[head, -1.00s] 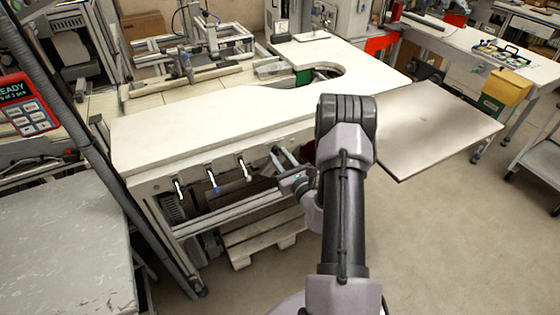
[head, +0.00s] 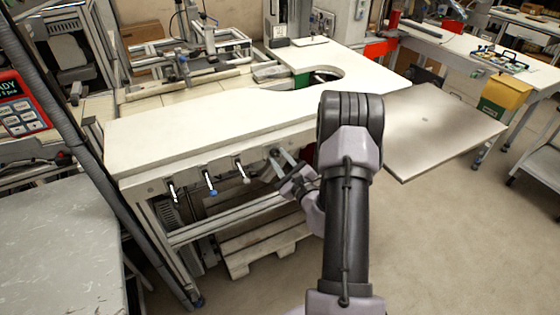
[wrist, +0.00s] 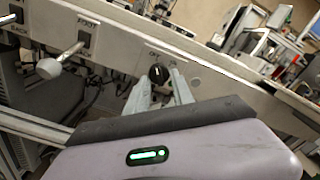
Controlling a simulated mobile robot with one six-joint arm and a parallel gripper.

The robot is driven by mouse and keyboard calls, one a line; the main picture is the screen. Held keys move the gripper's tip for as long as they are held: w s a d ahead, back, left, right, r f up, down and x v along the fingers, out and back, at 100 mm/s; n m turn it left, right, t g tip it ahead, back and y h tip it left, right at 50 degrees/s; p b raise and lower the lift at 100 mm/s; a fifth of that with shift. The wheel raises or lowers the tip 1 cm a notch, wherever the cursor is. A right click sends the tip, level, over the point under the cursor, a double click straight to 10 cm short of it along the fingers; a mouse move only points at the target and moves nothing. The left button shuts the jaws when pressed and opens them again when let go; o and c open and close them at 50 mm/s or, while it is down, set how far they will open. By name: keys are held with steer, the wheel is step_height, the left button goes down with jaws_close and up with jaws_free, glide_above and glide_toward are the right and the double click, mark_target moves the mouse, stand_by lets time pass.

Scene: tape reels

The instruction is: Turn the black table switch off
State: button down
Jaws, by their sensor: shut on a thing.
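The black table switch (wrist: 158,74) is a small round knob with a pale mark, on the front rail of the white table. Small letters stand on the rail around it, and I read "OFF" at its upper left. My gripper (wrist: 163,84) has its two grey fingertips on either side of the knob, shut on it. In the head view my gripper (head: 281,160) reaches the rail from below right, and the knob shows only as a small dark spot.
Several lever switches line the rail to the left, among them one with a blue tip (head: 213,192) and one with a white tip (wrist: 48,68). The white tabletop (head: 200,130) is clear above. A wooden pallet (head: 262,240) lies below. A grey panel (head: 440,130) stands right of my arm.

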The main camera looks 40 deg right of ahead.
stand_by(0.4)
steer(key=c, duration=1.1)
jaws_free()
steer(key=p+v, duration=0.1)
steer(key=v, duration=1.6)
steer(key=shift+s, duration=0.2)
